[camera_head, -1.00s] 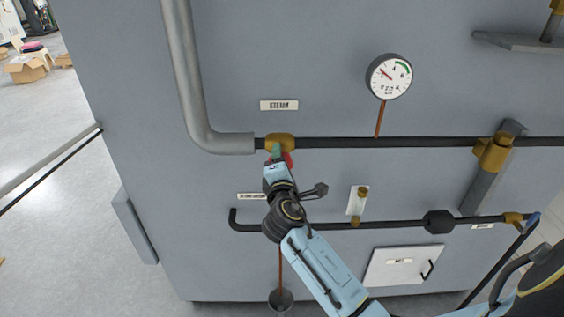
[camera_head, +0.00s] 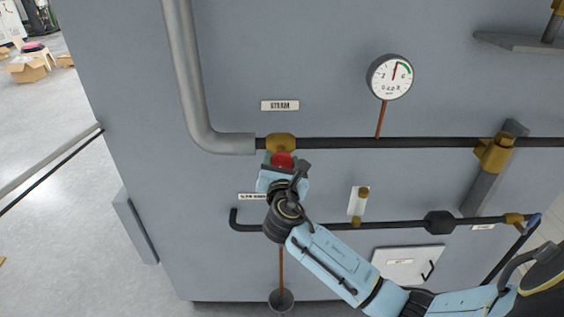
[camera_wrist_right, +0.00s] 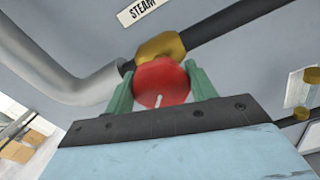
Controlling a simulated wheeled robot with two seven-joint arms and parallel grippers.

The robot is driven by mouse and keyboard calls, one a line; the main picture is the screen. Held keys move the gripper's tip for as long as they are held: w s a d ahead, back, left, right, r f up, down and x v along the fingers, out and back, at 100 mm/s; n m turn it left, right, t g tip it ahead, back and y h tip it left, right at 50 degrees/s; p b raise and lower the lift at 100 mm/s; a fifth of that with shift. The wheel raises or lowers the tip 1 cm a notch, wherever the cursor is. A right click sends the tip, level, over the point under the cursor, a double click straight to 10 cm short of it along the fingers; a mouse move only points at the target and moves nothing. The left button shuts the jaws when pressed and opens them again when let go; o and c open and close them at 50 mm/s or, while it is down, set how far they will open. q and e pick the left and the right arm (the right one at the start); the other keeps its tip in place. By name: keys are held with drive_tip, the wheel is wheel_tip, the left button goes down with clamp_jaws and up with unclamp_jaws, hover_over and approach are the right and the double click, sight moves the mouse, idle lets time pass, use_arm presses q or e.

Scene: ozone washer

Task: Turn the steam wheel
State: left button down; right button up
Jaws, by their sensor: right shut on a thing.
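The red steam wheel (camera_head: 284,160) sits on a brass valve (camera_head: 281,142) in the dark pipe, below the STEAM label (camera_head: 280,105). My right gripper (camera_head: 284,162) is at the wheel, coming from below. In the right wrist view the red wheel (camera_wrist_right: 162,83) lies between the two green fingers of my gripper (camera_wrist_right: 161,86), one on each side. The wheel has a white mark near its lower edge. The gripper is shut on the wheel. The gauge (camera_head: 390,77) to the right has its needle pointing about straight up. My left gripper is not in view.
A grey insulated pipe (camera_head: 186,90) bends into the dark pipe on the left. A lower black pipe (camera_head: 380,223) runs behind my right arm. A small white sight piece (camera_head: 358,201) and a white hatch (camera_head: 408,265) are to the right.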

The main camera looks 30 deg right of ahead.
drive_tip(key=n, duration=0.5)
drive_tip(key=shift+a+f+n, duration=0.1)
drive_tip(key=shift+n, duration=0.2)
idle(0.5)
drive_tip(key=o, duration=1)
drive_tip(key=shift+a, duration=0.1)
drive_tip(key=b+v, duration=0.1)
drive_tip(key=v, duration=1.2)
drive_tip(key=shift+s+b, duration=0.2)
drive_tip(key=shift+b, duration=0.15)
